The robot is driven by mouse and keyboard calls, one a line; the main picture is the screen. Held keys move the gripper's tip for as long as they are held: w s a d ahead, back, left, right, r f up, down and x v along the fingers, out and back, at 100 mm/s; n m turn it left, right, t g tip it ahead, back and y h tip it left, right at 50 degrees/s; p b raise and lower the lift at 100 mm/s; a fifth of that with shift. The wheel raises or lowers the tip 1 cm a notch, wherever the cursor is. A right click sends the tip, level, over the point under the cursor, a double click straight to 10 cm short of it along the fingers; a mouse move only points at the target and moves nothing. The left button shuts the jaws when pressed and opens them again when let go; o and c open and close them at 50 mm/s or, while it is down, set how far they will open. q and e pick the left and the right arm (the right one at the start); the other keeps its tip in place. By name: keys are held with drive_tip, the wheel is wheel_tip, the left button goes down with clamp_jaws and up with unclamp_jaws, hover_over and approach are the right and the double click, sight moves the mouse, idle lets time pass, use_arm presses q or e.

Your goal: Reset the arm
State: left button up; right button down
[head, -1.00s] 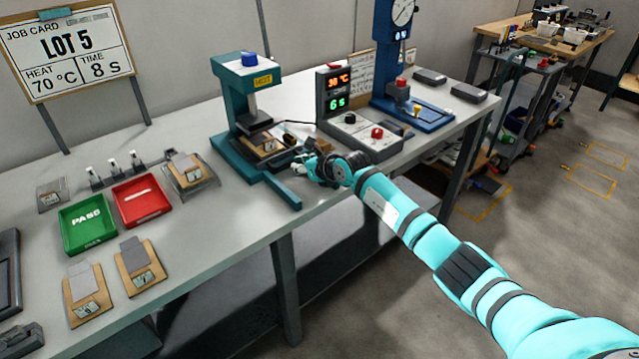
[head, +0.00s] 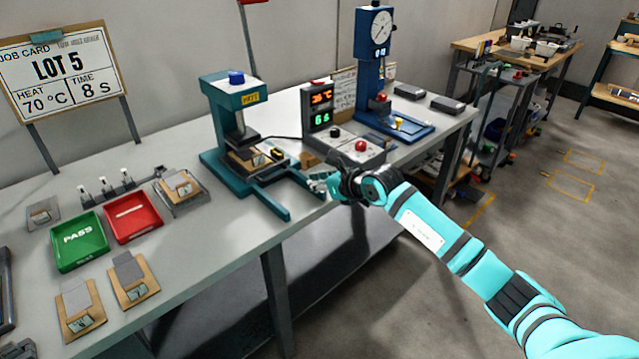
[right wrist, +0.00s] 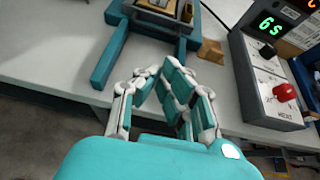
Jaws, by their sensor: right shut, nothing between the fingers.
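My right gripper (head: 322,184) is shut and empty over the front edge of the bench, to the right of the teal press's base. It also shows in the right wrist view (right wrist: 160,74), with bare tabletop in front of its fingers. My right arm reaches in from the lower right. The teal press (head: 222,100) has a blue knob on top and a HOT label. A wooden card with a sample (head: 246,158) lies under its head. My left gripper is not in view.
A grey control box (head: 352,150) with a red knob and a display showing 6 s stands close to the gripper. A blue gauge press (head: 368,70) stands behind it. Green (head: 62,262) and red (head: 148,228) trays lie at left. Open floor is at right.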

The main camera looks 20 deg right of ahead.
drive_tip(key=s+a+r+m+t+y, duration=0.6)
drive_tip(key=s+a+r+m, duration=0.3)
drive_tip(key=s+a, duration=0.15)
drive_tip(key=s+d+f+m+t+h, duration=0.3)
drive_tip(key=d+m+h, duration=0.55)
drive_tip(key=m, duration=0.65)
drive_tip(key=s+d+f+m+g+h, duration=0.4)
drive_tip(key=s+f+m+g+h, duration=0.35)
drive_tip(key=s+f+m, duration=0.45)
drive_tip(key=s+a+f+m+g+y, duration=0.1)
drive_tip(key=s+a+f+g+y, duration=0.3)
drive_tip(key=s, duration=0.5)
drive_tip(key=s+a+f+m+g+y, duration=0.1)
drive_tip(key=s+a+f+g+y, duration=0.15)
drive_tip(key=s+f+g, duration=0.45)
drive_tip(key=s+f+p, duration=0.3)
drive_tip(key=f, duration=2.1)
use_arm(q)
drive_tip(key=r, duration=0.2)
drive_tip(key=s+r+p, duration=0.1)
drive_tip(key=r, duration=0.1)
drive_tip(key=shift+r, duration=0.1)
use_arm(e)
drive_tip(key=s+d+f+g, duration=0.1)
drive_tip(key=s+d+f, duration=0.1)
drive_tip(key=s+f, duration=1.1)
drive_tip(key=s+h, duration=0.1)
drive_tip(key=s, duration=0.2)
drive_tip(key=shift+s+d+f, duration=0.2)
drive_tip(key=shift+s, duration=0.15)
